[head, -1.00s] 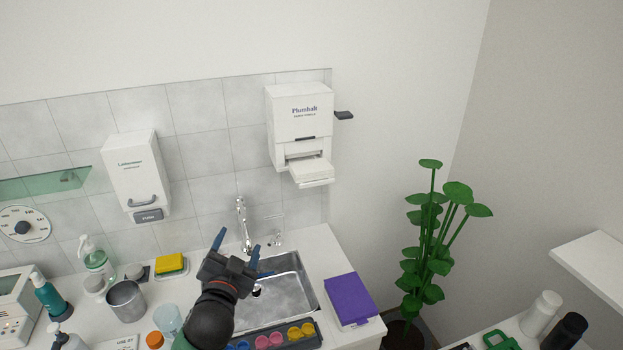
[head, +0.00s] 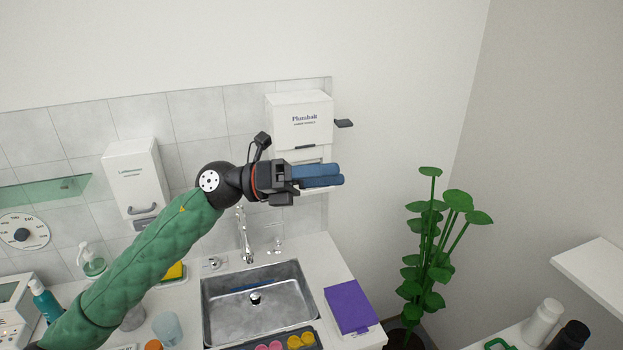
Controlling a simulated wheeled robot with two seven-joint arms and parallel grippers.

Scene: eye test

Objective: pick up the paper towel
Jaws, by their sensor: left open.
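The white paper towel dispenser (head: 300,122) hangs on the wall at the tiles' right edge. Only a thin white edge of the paper towel (head: 312,191) shows below my left gripper's fingers; the rest is hidden behind them. My left gripper (head: 338,176) is in front of the dispenser's lower opening, its blue fingers pointing right. It is open, with the fingers nearly overlapping in this view. I cannot tell whether it touches the towel. My right gripper is out of view.
Below are a steel sink (head: 258,300) with a tap (head: 244,240) and a purple box (head: 350,306). A green plant (head: 430,260) stands at right.

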